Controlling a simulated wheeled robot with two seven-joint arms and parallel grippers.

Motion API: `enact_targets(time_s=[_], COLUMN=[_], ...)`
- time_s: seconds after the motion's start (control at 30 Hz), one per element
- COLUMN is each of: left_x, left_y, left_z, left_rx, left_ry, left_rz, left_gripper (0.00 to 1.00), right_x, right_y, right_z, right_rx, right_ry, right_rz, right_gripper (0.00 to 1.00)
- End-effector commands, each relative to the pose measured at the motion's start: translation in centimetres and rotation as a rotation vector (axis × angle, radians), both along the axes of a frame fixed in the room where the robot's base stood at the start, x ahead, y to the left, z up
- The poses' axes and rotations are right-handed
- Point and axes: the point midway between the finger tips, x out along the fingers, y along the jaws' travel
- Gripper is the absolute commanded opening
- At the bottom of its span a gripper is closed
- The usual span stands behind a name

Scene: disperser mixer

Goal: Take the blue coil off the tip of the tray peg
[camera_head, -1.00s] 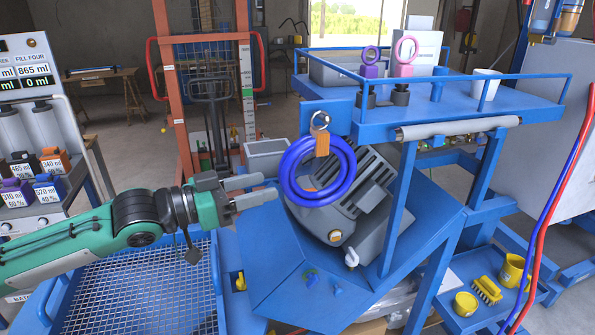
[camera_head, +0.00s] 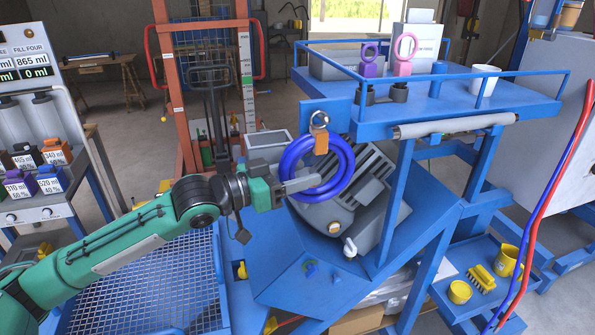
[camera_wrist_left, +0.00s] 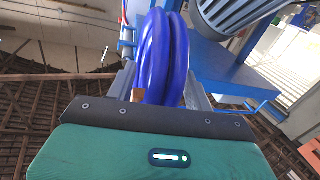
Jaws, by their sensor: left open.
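The blue coil (camera_head: 292,158) hangs from a peg with an orange strap (camera_head: 321,143) at the tray's left end. It is a bundle of looped hose, in front of the grey motor. My left gripper (camera_head: 308,184) reaches in from the left, with its fingers at the lower left of the coil. In the left wrist view the coil (camera_wrist_left: 163,55) rises between the two open fingers. The fingers are open around it, and I cannot tell whether they touch it. My right gripper is not in view.
The grey motor (camera_head: 372,190) is close behind the coil. A mesh platform (camera_head: 140,285) lies below my left arm.

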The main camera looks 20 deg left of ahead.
Motion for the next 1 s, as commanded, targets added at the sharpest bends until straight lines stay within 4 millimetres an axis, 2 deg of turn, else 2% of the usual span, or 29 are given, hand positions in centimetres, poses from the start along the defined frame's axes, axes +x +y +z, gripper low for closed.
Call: enact_targets(time_s=[0.2, 0.27, 0.47, 0.5, 0.63, 0.67, 0.8, 1.0], left_x=[0.01, 0.01, 0.00, 0.00, 0.00, 0.00, 0.00, 0.00], left_y=[0.00, 0.00, 0.01, 0.01, 0.01, 0.01, 0.01, 0.01], left_z=[-0.03, -0.03, -0.03, -0.03, -0.03, -0.03, -0.03, -0.03], left_rx=[0.000, 0.000, 0.001, 0.001, 0.001, 0.001, 0.001, 0.001], left_ry=[0.000, 0.000, 0.001, 0.001, 0.001, 0.001, 0.001, 0.001], left_rz=[0.000, 0.000, 0.000, 0.000, 0.000, 0.000, 0.000, 0.000], left_gripper=[0.52, 0.42, 0.03, 0.00, 0.00, 0.24, 0.00, 0.00], right_x=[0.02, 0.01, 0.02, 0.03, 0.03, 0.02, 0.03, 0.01], right_y=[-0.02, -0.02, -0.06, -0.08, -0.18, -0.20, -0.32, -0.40], right_z=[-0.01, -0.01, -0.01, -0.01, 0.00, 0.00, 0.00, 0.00], right_rx=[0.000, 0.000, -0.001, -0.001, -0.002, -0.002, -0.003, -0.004], right_ry=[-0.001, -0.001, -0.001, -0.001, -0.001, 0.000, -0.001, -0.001], right_rz=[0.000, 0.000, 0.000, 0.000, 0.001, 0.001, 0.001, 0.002], right_gripper=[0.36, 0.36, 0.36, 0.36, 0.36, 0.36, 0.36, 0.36])
